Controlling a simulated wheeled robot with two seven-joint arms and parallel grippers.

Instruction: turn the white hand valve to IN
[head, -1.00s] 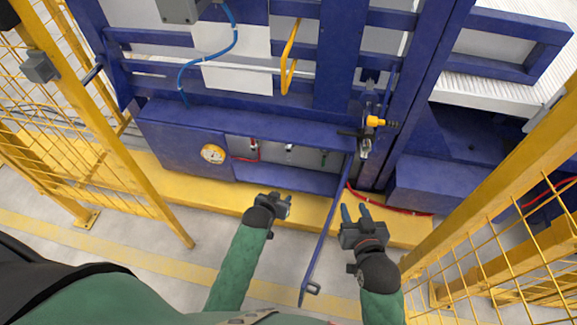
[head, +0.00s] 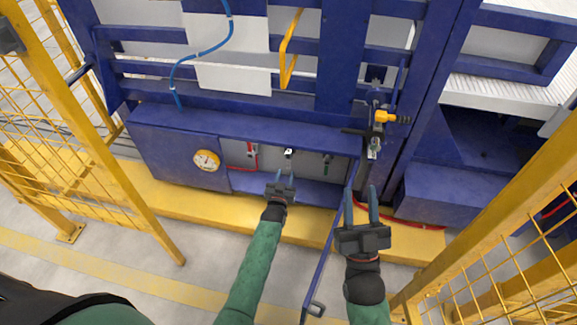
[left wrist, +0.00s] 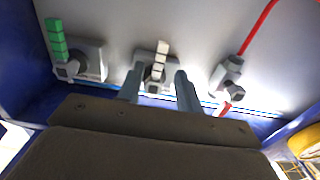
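The white hand valve (head: 289,153) is in the middle of the recessed panel in the head view. In the left wrist view its pale segmented handle (left wrist: 160,58) stands out from a grey body on the panel wall. My left gripper (head: 281,177) is just below and in front of it. Its two fingers (left wrist: 159,88) are apart, one on each side of the valve in the picture, with no grip on the handle. My right gripper (head: 361,200) is open and empty, to the right, in front of the blue frame. Any IN marking is too small to read.
A red valve (head: 252,151) and a green valve (head: 327,160) flank the white one. A gauge (head: 206,160) is left of the recess. A blue bar (head: 325,265) slants between my arms. Yellow mesh fences (head: 510,240) stand on both sides.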

